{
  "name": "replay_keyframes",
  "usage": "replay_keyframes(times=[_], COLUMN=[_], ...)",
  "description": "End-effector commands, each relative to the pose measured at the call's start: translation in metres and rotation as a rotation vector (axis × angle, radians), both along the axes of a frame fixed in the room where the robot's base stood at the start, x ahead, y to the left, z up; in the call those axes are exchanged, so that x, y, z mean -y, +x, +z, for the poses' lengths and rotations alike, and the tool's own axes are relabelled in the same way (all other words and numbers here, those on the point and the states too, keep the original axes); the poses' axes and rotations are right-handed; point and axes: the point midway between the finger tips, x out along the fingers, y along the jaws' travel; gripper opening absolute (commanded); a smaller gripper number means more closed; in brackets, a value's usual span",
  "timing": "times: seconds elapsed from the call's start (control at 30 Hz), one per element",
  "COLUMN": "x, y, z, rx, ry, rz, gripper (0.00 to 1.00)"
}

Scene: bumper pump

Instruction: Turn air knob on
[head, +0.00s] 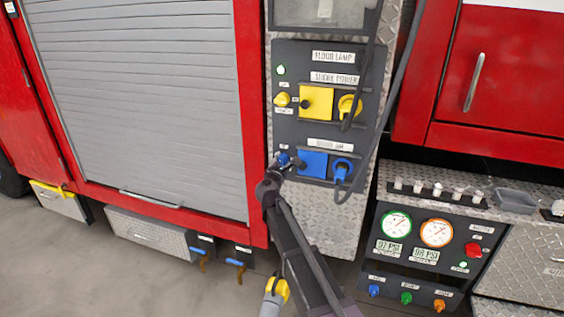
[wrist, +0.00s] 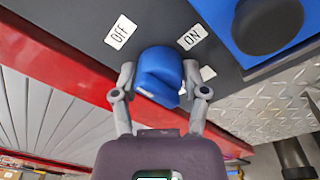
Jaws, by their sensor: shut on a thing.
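The blue air knob (wrist: 160,72) sits on the dark panel in the wrist view, with an OFF label (wrist: 120,32) to its upper left and an ON label (wrist: 192,38) to its upper right. My gripper (wrist: 160,80) has one finger on each side of the knob and is shut on it. I cannot tell exactly which label the knob points to. In the head view, the knob (head: 284,158) is a small blue patch at the left of the lower panel row, and my gripper (head: 280,165) mostly covers it.
A blue square cover (head: 313,163) and a blue plug (head: 342,170) with a dark cable are right of the knob. Above are a yellow knob (head: 282,99), yellow cover (head: 316,101) and yellow plug (head: 349,106). The grey shutter (head: 140,90) is left; a gauge panel (head: 420,240) is lower right.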

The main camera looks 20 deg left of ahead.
Motion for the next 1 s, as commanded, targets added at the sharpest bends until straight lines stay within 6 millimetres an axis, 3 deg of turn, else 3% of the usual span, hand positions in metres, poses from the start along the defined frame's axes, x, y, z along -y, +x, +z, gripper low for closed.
replay_keyframes(times=[0.47, 1.0], x=[0.0009, 0.0006], y=[0.0012, 0.0016], z=[-0.0011, -0.0025], rx=[0.006, 0.022], ry=[0.152, 0.626], rz=[-0.002, -0.001], gripper=[0.1, 0.1])
